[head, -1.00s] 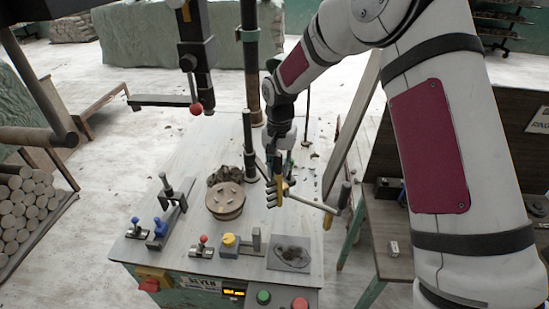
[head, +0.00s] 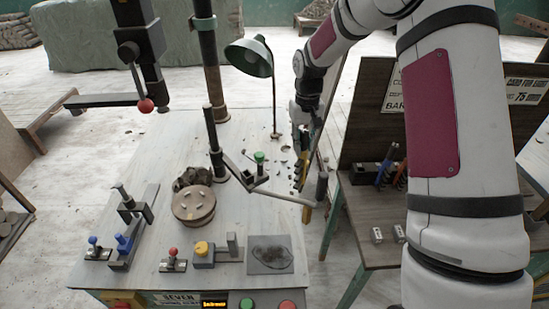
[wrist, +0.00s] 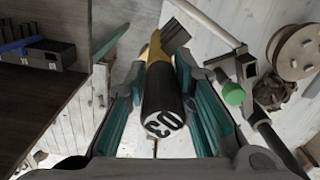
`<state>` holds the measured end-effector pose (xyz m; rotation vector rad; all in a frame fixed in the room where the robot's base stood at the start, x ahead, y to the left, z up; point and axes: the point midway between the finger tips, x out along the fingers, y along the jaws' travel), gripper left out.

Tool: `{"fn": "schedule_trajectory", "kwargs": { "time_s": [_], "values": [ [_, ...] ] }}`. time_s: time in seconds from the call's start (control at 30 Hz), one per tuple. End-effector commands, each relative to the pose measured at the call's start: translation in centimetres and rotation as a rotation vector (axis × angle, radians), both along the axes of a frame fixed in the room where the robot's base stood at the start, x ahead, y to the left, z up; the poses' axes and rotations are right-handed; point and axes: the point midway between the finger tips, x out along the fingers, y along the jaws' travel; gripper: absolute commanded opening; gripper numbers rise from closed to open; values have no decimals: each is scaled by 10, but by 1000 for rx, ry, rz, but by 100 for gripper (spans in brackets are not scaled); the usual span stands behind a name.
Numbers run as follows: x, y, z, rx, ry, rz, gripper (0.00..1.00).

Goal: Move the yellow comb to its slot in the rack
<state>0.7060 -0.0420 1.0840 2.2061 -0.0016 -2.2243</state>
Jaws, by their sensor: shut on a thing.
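The yellow comb (head: 310,139) is in my gripper (head: 302,122), over the right edge of the clay table. In the wrist view my gripper (wrist: 163,108) is shut around its black handle, whose end is marked "30" or similar; the comb's yellow part (wrist: 154,48) and dark head lie beyond the fingers. The rack (head: 362,174) stands on the brown bench to the right of my gripper and holds blue and orange-red tools. In the wrist view the rack (wrist: 50,58) is at upper left, with blue tools beside it. Its empty slot cannot be made out.
A rod with a dark grip (head: 322,186) juts past the clay table's right edge, close to the comb. A green lamp (head: 250,58) stands behind. The bench (head: 357,215) has an upright back board with signs and two small metal blocks in front. A gap separates table and bench.

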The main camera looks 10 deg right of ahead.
Motion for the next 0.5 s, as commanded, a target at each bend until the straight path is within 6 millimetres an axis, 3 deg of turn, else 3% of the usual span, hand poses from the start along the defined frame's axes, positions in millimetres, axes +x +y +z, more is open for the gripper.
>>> {"fn": "schedule_trajectory", "kwargs": {
  "time_s": [0.03, 0.2, 0.5],
  "values": [
    [15, -23, -6, -1, -2, 28, 0],
    [38, -95, -12, 1, 3, 182, 0],
    [48, -215, -21, 12, 11, 447, 0]
  ]
}}
